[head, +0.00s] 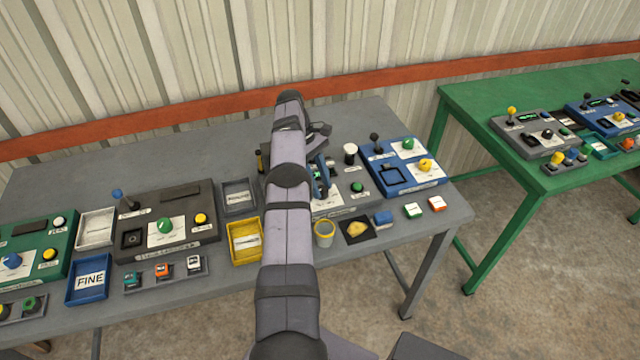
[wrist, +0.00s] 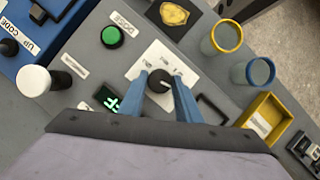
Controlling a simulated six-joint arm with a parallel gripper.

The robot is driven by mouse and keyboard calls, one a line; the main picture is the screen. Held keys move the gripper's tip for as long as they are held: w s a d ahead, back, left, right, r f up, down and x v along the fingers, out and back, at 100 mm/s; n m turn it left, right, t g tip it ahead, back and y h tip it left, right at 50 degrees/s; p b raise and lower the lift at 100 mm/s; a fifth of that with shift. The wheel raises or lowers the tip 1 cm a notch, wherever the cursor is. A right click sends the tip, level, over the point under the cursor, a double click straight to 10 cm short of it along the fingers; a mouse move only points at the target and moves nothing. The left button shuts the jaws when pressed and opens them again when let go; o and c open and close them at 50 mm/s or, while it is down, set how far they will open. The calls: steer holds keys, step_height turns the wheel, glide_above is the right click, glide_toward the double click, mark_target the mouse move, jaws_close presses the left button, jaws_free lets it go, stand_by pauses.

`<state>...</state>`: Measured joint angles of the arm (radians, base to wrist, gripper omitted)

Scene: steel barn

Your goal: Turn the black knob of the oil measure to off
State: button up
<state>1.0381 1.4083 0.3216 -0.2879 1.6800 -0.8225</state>
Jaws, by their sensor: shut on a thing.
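The black knob (wrist: 160,80) sits on a white label plate (wrist: 141,68) of a grey device, the oil measure (wrist: 78,62). A pale pointer mark shows on the knob; the small print around it is too blurred to read. My gripper (wrist: 160,76) has its blue fingers on either side of the knob and is shut on it. In the head view the oil measure (head: 357,205) is partly hidden behind my arm, and the knob is hidden there. A lit green display (wrist: 107,98), a green button (wrist: 113,37) and a white knob (wrist: 35,80) are on the same device.
A blue device (head: 405,165) stands right of the oil measure. In front are a yellow-rimmed cup (head: 324,234), a dark card with a yellow shape (head: 356,229) and a yellow tray (head: 244,241). A dark grey device (head: 165,220) stands to the left.

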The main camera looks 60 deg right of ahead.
mark_target(320, 188)
stand_by(0.4)
steer(key=o, duration=1.1)
steer(key=shift+c, duration=0.2)
steer(key=shift+r, duration=0.15)
steer(key=shift+r, duration=0.6)
step_height(320, 188, up, 9)
steer(key=p, duration=0.6)
steer(key=shift+f+p, duration=0.2)
steer(key=shift+p, duration=0.2)
